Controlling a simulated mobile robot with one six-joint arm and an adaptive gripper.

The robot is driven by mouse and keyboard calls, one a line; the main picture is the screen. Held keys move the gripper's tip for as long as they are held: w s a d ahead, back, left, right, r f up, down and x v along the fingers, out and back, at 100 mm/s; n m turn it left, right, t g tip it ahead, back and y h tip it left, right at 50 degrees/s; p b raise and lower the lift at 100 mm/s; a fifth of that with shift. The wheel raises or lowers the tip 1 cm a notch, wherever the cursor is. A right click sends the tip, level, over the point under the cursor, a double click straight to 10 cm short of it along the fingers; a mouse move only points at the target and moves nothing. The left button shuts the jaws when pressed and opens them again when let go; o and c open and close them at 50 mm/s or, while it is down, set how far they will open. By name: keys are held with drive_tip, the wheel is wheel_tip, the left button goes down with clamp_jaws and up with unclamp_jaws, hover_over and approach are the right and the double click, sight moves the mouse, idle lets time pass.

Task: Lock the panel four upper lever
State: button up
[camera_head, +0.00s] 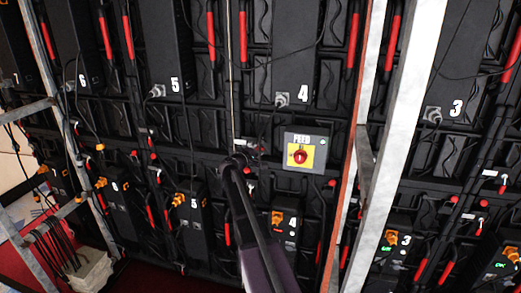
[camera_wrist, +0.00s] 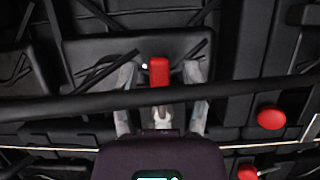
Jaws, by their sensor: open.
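Panel four (camera_head: 292,40) is a black unit with a white "4", in the upper middle of the head view. Long red lever handles stand upright on either side of it, one on the left (camera_head: 243,38) and one on the right (camera_head: 353,42). My gripper (camera_head: 238,158) is below and left of the panel, against the dark frame. In the wrist view my gripper (camera_wrist: 160,76) is open, and a red-ended lever (camera_wrist: 159,70) shows between its two fingers, apart from both. I cannot tell which lever this is in the head view, or its depth.
A yellow box with a red rotary switch (camera_head: 300,151) is right of my gripper. A pale metal post (camera_head: 395,130) stands further right. A dark bar or cable (camera_wrist: 60,108) crosses the wrist view in front of the fingers. Red round knobs (camera_wrist: 271,118) are at its right.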

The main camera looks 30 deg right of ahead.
drive_tip(key=shift+d, duration=0.1)
clamp_jaws()
drive_tip(key=shift+f+m, duration=0.1)
drive_tip(key=shift+m, duration=0.2)
drive_tip(key=w+a+f+m+t+y+p, duration=0.1)
drive_tip(key=w+f+m+y, duration=0.1)
drive_tip(key=m, duration=0.4)
drive_tip(key=w+a+f+m+t+y+p, duration=0.1)
drive_tip(key=a+f+m+t+y, duration=0.1)
drive_tip(key=m+y, duration=0.3)
drive_tip(key=shift+w+a+f+m, duration=0.15)
drive_tip(key=shift+w+f+m, duration=0.2)
drive_tip(key=shift+m, duration=0.65)
idle(0.6)
